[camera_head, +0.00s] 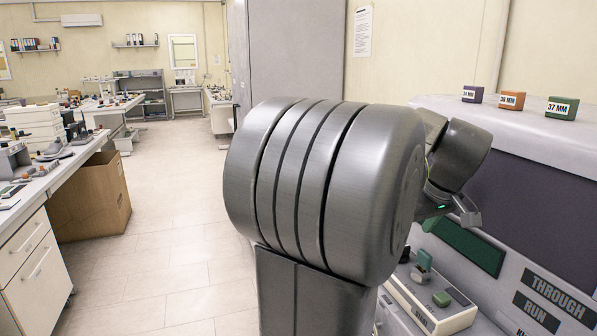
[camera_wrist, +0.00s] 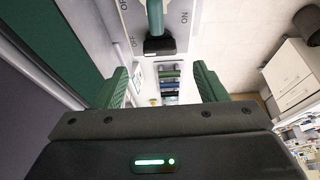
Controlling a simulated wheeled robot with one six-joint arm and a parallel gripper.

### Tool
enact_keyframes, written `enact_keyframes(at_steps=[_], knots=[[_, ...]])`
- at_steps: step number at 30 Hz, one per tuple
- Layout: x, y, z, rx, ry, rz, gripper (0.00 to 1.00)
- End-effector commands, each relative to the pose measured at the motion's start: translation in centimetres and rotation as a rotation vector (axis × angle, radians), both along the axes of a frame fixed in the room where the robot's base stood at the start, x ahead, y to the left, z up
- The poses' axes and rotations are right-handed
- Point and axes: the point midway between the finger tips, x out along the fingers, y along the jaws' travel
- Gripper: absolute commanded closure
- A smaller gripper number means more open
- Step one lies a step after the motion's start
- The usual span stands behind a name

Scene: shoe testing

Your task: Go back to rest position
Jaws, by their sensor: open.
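My gripper (camera_wrist: 163,84) shows in the wrist view with its two green fingers apart and nothing between them. In the head view its end (camera_head: 465,208) is partly hidden behind my arm, in front of the grey testing machine (camera_head: 540,235) at the right. Below it is the machine's control panel (camera_head: 428,308) with a green button (camera_head: 441,299) and a green switch lever (camera_head: 424,260). In the wrist view, a teal lever (camera_wrist: 155,18) with a dark base stands beyond the fingertips, apart from them.
Purple (camera_head: 472,94), orange (camera_head: 512,100) and green (camera_head: 562,108) size blocks sit on the machine's top. A cluttered workbench (camera_head: 50,180) and a cardboard box (camera_head: 92,197) stand at the left. The tiled floor (camera_head: 170,240) between them and my arm is clear.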

Motion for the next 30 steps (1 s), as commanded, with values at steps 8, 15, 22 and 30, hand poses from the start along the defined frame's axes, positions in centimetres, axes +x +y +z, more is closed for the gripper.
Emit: enact_keyframes(at_steps=[8,15,22,30], knots=[[-2.0,-0.8,5.2,-0.003,-0.003,-0.002,0.35],[-1.7,-0.5,4.1,0.003,0.004,0.002,0.35],[0.0,0.1,-0.1,0.002,0.004,0.002,0.35],[2.0,0.8,-5.2,0.003,0.005,0.002,0.35]])
